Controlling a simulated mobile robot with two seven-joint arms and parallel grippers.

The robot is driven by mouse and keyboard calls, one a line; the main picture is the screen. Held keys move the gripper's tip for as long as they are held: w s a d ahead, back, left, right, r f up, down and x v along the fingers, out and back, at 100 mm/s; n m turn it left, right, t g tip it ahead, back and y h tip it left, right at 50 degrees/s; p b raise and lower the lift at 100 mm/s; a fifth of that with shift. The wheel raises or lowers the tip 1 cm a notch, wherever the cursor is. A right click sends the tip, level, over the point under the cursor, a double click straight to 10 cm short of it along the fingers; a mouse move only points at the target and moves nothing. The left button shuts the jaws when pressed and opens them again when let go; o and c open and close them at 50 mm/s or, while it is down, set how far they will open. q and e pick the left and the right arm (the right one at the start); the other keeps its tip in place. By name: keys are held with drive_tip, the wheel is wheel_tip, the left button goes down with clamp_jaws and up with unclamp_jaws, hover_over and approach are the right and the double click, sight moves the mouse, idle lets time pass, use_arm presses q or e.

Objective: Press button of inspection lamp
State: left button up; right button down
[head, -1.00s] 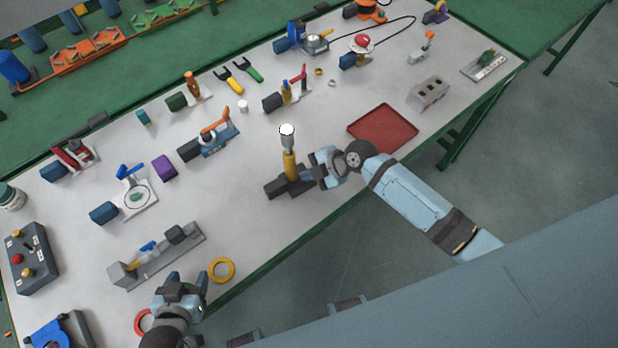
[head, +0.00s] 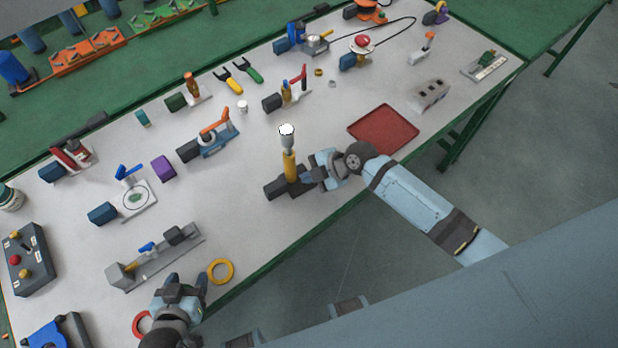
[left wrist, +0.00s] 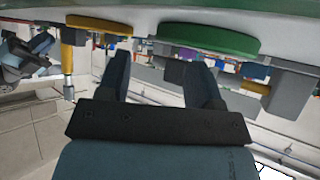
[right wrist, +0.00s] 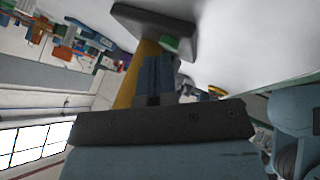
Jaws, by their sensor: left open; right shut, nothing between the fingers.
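The inspection lamp (head: 290,165) stands upright on a dark base near the table's front edge, with a yellow handle and a white top. In the right wrist view its yellow handle (right wrist: 128,90) shows, with a green button (right wrist: 169,43) beside it near the dark base (right wrist: 155,18). My right gripper (head: 307,176) is at the lower right side of the lamp. In the right wrist view its shut, empty fingers (right wrist: 157,65) are close to the button; I cannot tell if they touch it. My left gripper (head: 187,281) is open and empty at the table's front left, away from the lamp.
A yellow ring (head: 221,271) and a red ring (head: 141,322) lie near my left gripper. A grey vise-like fixture (head: 157,257) lies behind it. A red tray (head: 383,128) lies right of the lamp. The table between lamp and fixture is clear.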

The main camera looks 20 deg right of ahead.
use_arm(q)
drive_tip(key=shift+f, duration=0.1)
drive_tip(key=shift+r+p, duration=0.6)
drive_tip(key=shift+r, duration=0.05)
use_arm(e)
drive_tip(key=shift+r, duration=0.8)
use_arm(q)
drive_tip(key=shift+r+p, duration=2.15)
drive_tip(key=shift+p, duration=0.05)
use_arm(e)
wheel_tip(320, 180, up, 6)
drive_tip(key=shift+s, duration=0.1)
